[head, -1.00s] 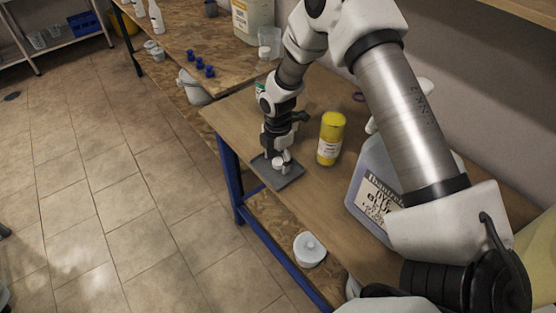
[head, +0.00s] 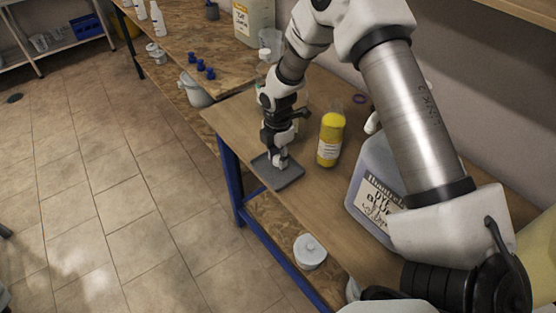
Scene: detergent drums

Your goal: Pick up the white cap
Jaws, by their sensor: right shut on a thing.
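My right gripper (head: 279,162) points down over the small dark grey mat (head: 292,178) at the table's left edge. It is shut on the white cap, which is small and mostly hidden between the fingers. I cannot tell whether the cap is touching the mat or just clear of it. My left gripper is not in the head view.
A yellow bottle (head: 330,140) stands just right of the gripper. A large grey-blue jug (head: 372,190) stands behind my right arm. A purple ring (head: 360,98) lies further back. A white lidded tub (head: 309,251) is on the lower shelf. Blue caps (head: 199,66) sit on the far table.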

